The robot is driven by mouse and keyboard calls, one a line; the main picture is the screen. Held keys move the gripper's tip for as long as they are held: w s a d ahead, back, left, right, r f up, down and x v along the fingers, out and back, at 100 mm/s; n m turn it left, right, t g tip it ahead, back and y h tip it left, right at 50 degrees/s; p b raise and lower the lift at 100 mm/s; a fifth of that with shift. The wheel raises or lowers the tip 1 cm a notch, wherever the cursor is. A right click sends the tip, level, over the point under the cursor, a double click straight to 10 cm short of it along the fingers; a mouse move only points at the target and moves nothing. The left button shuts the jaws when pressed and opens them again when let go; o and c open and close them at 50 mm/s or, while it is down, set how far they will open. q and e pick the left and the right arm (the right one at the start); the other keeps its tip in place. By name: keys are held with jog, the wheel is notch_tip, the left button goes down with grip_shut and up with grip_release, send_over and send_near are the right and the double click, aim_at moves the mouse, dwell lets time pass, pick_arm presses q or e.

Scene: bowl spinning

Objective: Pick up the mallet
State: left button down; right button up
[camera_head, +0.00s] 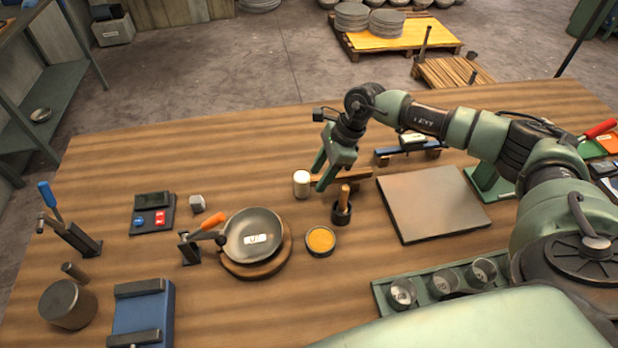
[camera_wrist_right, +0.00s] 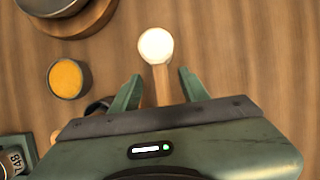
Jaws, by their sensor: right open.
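The mallet has a white cylindrical head (camera_head: 302,184) and a light wooden handle running to the right from it, partly hidden by my gripper in the head view. In the right wrist view the white head (camera_wrist_right: 156,45) is ahead of the fingertips. Its wooden handle (camera_wrist_right: 161,78) runs back between the fingers. My right gripper (camera_head: 322,175) is open over the handle, just right of the head. In the wrist view the open fingers of this gripper (camera_wrist_right: 160,90) stand on either side of the handle with gaps. I cannot tell its exact height. My left gripper is not in view.
A dark cup (camera_head: 342,213) with a wooden-handled tool stands close in front of the gripper. An orange-filled dish (camera_head: 320,240) and a pan (camera_head: 253,236) on a round board lie nearer. A flat grey-brown plate (camera_head: 430,203) is at right. The table behind the mallet is clear.

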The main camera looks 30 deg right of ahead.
aim_at(319, 177)
jog(key=shift+p+x, duration=0.3)
jog(key=shift+x, duration=0.95)
jog(key=shift+w+f, duration=0.1)
jog(key=shift+f, duration=0.25)
grip_shut()
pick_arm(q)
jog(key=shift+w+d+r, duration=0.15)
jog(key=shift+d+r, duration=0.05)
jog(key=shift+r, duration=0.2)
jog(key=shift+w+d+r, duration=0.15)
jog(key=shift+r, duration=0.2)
pick_arm(e)
jog(key=shift+r, duration=0.1)
jog(key=shift+r, duration=0.1)
